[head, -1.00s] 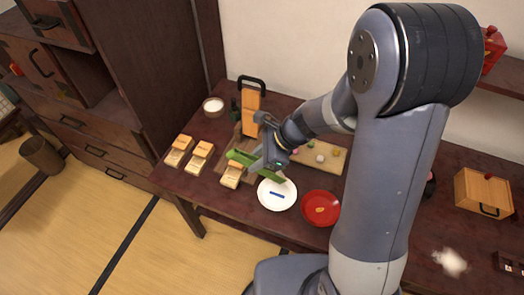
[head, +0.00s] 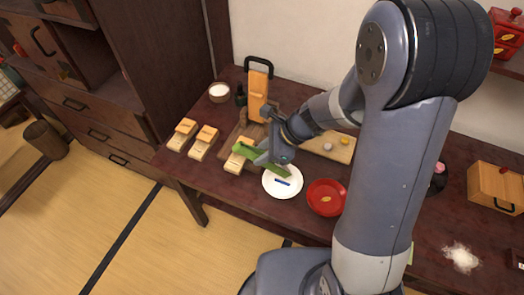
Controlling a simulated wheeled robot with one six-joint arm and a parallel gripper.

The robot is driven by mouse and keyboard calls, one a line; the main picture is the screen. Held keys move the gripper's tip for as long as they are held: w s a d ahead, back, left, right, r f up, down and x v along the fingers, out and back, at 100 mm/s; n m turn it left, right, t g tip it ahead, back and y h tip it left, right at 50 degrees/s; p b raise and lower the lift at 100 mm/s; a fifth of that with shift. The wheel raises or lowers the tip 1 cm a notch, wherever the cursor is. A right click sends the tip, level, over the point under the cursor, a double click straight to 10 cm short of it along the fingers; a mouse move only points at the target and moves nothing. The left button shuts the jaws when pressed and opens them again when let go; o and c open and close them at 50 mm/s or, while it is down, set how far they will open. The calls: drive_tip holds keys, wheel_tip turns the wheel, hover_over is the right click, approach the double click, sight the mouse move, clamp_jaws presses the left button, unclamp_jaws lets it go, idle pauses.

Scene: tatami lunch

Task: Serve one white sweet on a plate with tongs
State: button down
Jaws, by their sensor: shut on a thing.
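My gripper (head: 271,157) is shut on green tongs (head: 246,151), held slantwise over the table between the wooden boxes and the white plate. One end of the tongs is over the near edge of this plate's far side in the picture; whether it touches cannot be told. The white plate (head: 283,193) has a dark blue mark and shows no sweet on it. A pale sweet (head: 328,147) and a yellow one (head: 345,141) sit on a light wooden board (head: 340,156) behind my arm. My arm hides the board's left part. The tong tips are too small to read.
A red plate (head: 326,209) stands right of the white plate. Several small wooden boxes (head: 203,144) stand at the left. A tall wooden stand (head: 257,90) and a white-filled cup (head: 219,92) are behind. A wooden box (head: 494,187) and white powder (head: 461,257) lie right.

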wheel_tip(320, 180, down, 4)
drive_tip(key=b, duration=0.3)
drive_tip(key=shift+f, duration=0.25)
drive_tip(key=c, duration=1.5)
unclamp_jaws()
wheel_tip(320, 180, up, 10)
drive_tip(key=p, duration=0.9)
